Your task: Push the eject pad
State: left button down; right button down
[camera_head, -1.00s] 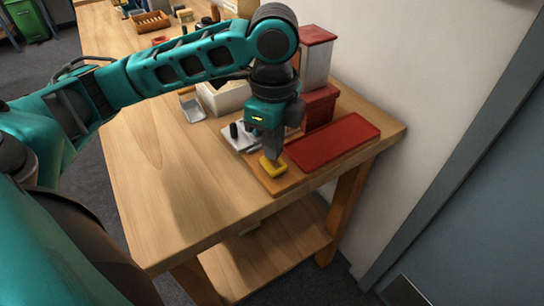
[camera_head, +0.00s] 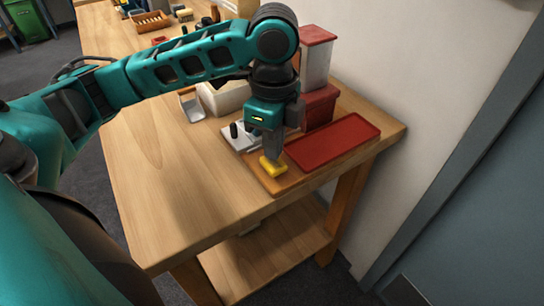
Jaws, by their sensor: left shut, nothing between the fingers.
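The yellow eject pad (camera_head: 272,168) sits at the front left end of a wooden board on the table, in front of the red tray. My left gripper (camera_head: 273,158) points straight down with its fingers closed and empty. Its fingertips are at the pad, over its far edge; I cannot tell whether they press on it. My right gripper does not show.
A red tray (camera_head: 333,141) lies just right of the pad. Behind it stands a clear container with a red lid (camera_head: 317,35) on a red base (camera_head: 319,106). A white bin (camera_head: 222,98) and a scoop (camera_head: 192,107) stand behind left. The wooden table (camera_head: 165,190) is clear at front left.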

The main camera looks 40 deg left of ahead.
aim_at(273, 162)
pick_arm(q)
jog(key=shift+f, duration=0.1)
jog(key=shift+f, duration=1.2)
notch_tip(273, 162, up, 4)
jog(key=p, duration=0.4)
jog(key=shift+f+p, duration=0.1)
jog(key=shift+p, duration=0.25)
jog(key=shift+r+p, duration=0.95)
jog(key=shift+p, duration=0.25)
notch_tip(273, 162, up, 2)
jog(key=shift+r, duration=0.2)
